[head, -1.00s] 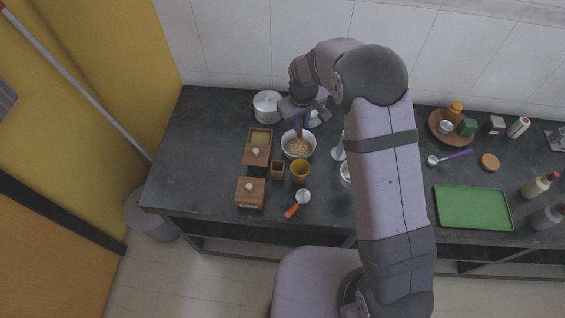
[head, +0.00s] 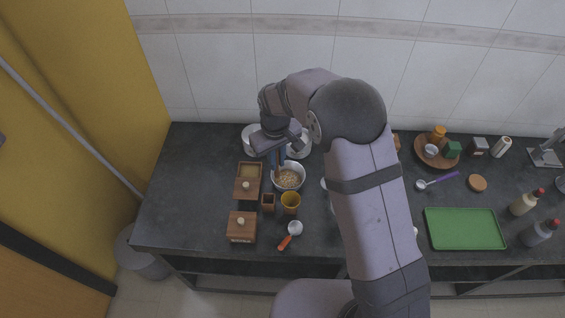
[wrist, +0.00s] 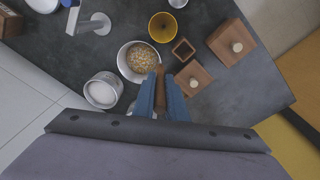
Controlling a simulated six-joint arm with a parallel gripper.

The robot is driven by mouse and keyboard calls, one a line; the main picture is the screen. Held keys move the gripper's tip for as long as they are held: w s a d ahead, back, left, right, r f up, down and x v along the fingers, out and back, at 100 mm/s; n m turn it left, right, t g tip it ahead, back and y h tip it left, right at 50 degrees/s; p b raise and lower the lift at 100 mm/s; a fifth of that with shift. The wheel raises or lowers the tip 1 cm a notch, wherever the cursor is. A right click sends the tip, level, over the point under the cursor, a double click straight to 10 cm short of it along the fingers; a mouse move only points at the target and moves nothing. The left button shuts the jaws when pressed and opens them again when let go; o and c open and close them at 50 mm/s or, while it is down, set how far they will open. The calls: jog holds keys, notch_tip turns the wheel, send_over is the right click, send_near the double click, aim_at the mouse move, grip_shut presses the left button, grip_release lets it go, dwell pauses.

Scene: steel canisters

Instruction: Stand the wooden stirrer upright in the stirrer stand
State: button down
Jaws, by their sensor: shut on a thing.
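My gripper (wrist: 161,92) has blue fingers, shut on the brown wooden stirrer (wrist: 159,76). In the head view my gripper (head: 277,162) is over the left rim of the white bowl. The stirrer points down between the fingers; I cannot tell how far its lower end is above the bowl. The stirrer stand looks to be the small square wooden holder with a dark open top (wrist: 183,49). It also shows in the head view (head: 268,203), just in front of and left of the bowl, apart from my gripper.
The bowl (wrist: 139,62) holds grain. A yellow cup (wrist: 163,27) stands beside the stand. Two wooden boxes with knobs (head: 241,227) (head: 247,187) stand to its left. A steel canister (wrist: 103,92) is behind the bowl. A spoon with an orange handle (head: 289,235) lies in front.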

jog(key=shift+g, duration=0.5)
jog(key=s+a+r, duration=0.1)
jog(key=s+r, duration=0.1)
jog(key=s, duration=0.1)
jog(key=s+a, duration=0.1)
jog(key=shift+s+a+r, duration=0.15)
jog(key=shift+a+r, duration=0.15)
jog(key=shift+r, duration=0.1)
jog(key=shift+f, duration=0.15)
notch_tip(320, 180, down, 11)
jog(key=b, duration=0.7)
jog(key=c, duration=1.7)
grip_release()
jog(key=shift+b, duration=0.3)
